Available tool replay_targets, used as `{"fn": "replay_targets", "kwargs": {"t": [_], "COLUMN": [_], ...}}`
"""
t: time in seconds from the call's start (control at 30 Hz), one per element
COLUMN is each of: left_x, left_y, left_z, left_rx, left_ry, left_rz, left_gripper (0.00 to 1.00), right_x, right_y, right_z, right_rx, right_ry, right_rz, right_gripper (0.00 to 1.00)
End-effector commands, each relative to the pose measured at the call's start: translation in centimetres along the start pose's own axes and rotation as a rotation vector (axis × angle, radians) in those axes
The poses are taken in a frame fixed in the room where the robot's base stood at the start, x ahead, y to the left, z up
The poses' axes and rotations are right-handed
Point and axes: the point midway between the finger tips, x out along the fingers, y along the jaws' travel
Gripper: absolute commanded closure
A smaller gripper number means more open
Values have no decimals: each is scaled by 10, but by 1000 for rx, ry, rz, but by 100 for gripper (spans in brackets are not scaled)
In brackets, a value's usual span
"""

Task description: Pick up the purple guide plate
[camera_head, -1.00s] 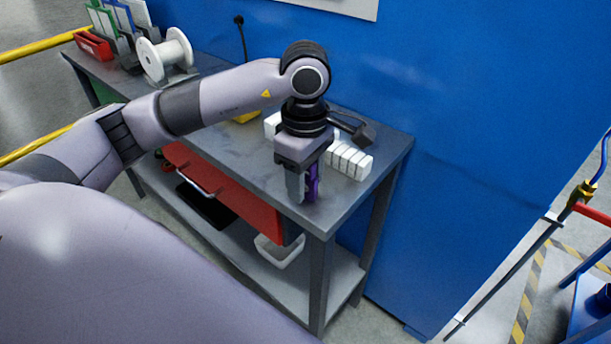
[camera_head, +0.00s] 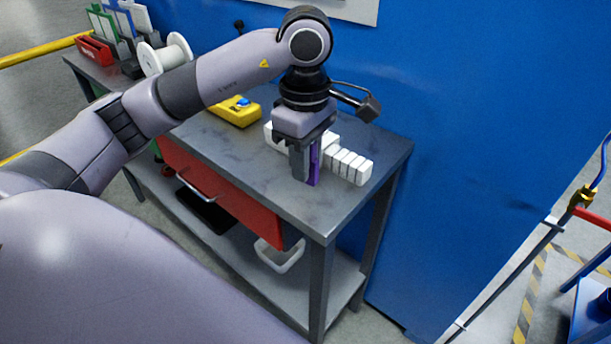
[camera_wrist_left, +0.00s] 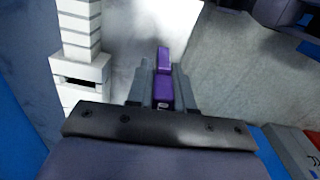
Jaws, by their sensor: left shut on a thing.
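The purple guide plate (camera_head: 314,166) is between the fingers of my left gripper (camera_head: 306,170) in the head view. The gripper is shut on it and points down above the right part of the grey workbench (camera_head: 225,150). The plate hangs upright, its lower end level with the fingertips. In the left wrist view the purple plate (camera_wrist_left: 163,85) is pinched between the two grey fingers (camera_wrist_left: 160,92) and sticks out past them. Part of the plate is hidden by the fingers. My right gripper is in neither view.
White blocks (camera_head: 350,166) stand in a row just behind and right of the gripper. A yellow device (camera_head: 236,111), a white spool (camera_head: 166,54) and a red bin (camera_head: 95,49) are on the bench to the left. A blue wall (camera_head: 470,110) rises behind. The bench front is clear.

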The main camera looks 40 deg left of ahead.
Motion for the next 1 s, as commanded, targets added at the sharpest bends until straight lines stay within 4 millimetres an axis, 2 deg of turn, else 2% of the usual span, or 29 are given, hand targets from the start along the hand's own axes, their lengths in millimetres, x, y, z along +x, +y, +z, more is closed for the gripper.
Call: {"fn": "replay_targets", "kwargs": {"t": [0.03, 0.2, 0.5, 0.7, 1.0], "left_x": [-18, -63, -121, -143, -152], "left_y": [1, 1, 0, 0, 0], "left_z": [0, 0, 0, 0, 0], "left_rx": [0, -1, -2, -1, -1], "left_ry": [-1, 1, 0, 1, 0], "left_rz": [9, 8, 4, 2, 0], "left_gripper": [100, 100, 100, 100, 100], "right_x": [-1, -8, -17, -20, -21], "right_y": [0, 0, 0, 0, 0], "right_z": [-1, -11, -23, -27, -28], "right_rx": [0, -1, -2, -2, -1], "right_ry": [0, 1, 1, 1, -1], "right_rz": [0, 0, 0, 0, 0], "right_gripper": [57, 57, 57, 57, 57]}}
